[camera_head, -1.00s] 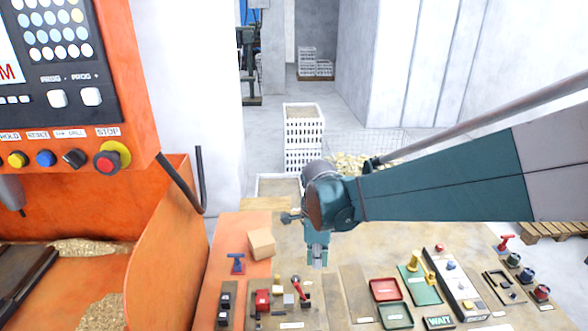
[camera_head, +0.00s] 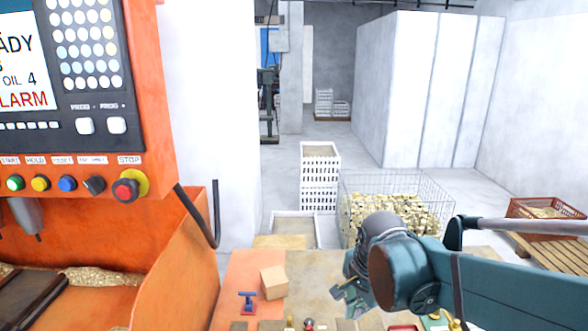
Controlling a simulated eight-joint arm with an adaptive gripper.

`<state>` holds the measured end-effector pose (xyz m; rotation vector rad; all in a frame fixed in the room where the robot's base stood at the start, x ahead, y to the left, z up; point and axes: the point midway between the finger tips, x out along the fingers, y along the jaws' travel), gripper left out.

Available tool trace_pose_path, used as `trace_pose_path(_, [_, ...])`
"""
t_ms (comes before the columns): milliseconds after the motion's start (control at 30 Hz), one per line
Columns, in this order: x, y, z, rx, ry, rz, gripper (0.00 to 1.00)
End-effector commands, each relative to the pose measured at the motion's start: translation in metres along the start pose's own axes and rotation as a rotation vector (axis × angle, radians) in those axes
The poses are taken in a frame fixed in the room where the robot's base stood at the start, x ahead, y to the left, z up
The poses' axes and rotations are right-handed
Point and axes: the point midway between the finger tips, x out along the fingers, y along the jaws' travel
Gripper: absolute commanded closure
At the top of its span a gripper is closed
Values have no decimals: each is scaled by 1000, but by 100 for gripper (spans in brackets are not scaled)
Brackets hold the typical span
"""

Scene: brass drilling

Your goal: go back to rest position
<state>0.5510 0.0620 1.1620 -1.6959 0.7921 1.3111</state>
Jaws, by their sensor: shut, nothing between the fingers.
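My gripper (camera_head: 344,292) is at the left end of my teal arm, which reaches in from the right edge of the head camera view. It hangs above the back part of the worktable (camera_head: 312,291), is shut and holds nothing. The fingertips show small and partly merge with the table behind them. The arm covers much of the table's right side.
The orange machine (camera_head: 160,250) with its control panel stands at the left. A cardboard box (camera_head: 273,283) and a blue tool (camera_head: 247,302) lie on the table. Behind are white crates (camera_head: 320,175), a wire basket of brass parts (camera_head: 395,210) and a pallet (camera_head: 560,255).

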Motion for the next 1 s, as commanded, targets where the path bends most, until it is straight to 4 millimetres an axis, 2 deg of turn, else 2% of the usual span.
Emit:
trace_pose_path(500, [-20,54,-5,-440,87,-118,100])
trace_pose_path(1000, [-27,103,-6,-864,234,-183,100])
